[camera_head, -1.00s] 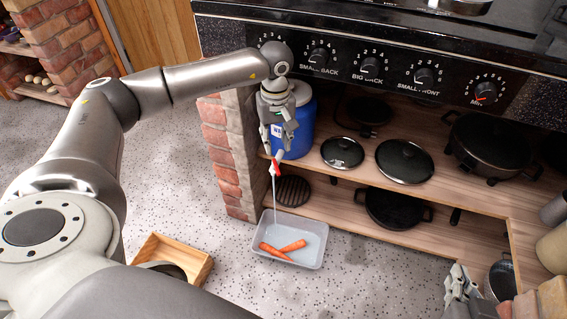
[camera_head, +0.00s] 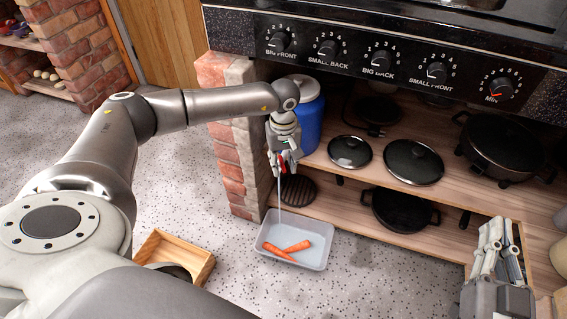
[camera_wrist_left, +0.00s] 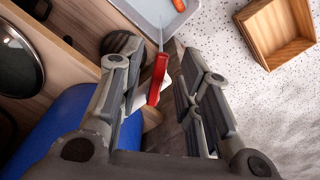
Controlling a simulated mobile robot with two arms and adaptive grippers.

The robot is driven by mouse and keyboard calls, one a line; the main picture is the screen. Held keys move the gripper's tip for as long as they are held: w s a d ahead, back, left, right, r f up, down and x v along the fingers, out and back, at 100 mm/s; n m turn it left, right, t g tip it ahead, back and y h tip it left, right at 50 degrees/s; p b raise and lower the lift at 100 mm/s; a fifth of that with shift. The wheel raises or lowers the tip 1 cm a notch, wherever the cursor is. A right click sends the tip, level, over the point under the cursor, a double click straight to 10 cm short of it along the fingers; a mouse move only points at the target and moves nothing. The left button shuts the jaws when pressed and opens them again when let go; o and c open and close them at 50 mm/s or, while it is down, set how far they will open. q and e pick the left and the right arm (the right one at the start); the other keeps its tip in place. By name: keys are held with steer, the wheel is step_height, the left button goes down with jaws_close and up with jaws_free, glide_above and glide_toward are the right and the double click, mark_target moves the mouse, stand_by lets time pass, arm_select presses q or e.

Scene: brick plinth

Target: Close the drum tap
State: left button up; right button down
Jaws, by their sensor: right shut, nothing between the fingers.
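The blue drum (camera_head: 307,125) with a white lid stands on the shelf behind the brick pillar. Its tap has a red handle (camera_wrist_left: 158,78), and a thin stream of water falls from it into the clear tub (camera_head: 319,254) below. My left gripper (camera_head: 284,170) is at the tap. In the left wrist view its fingers (camera_wrist_left: 148,72) are open on either side of the red handle, with a gap visible around it. My right gripper (camera_head: 497,232) is shut and empty at the lower right, away from the drum.
The tub on the floor holds carrots (camera_head: 280,250) and water. A wooden box (camera_head: 172,250) stands left of it. Pans and lids (camera_head: 413,161) fill the shelves under the stove (camera_head: 395,70). The brick pillar (camera_head: 235,165) is close left of the drum.

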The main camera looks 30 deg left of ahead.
steer(key=shift+r, duration=0.1)
arm_select(q)
jaws_close()
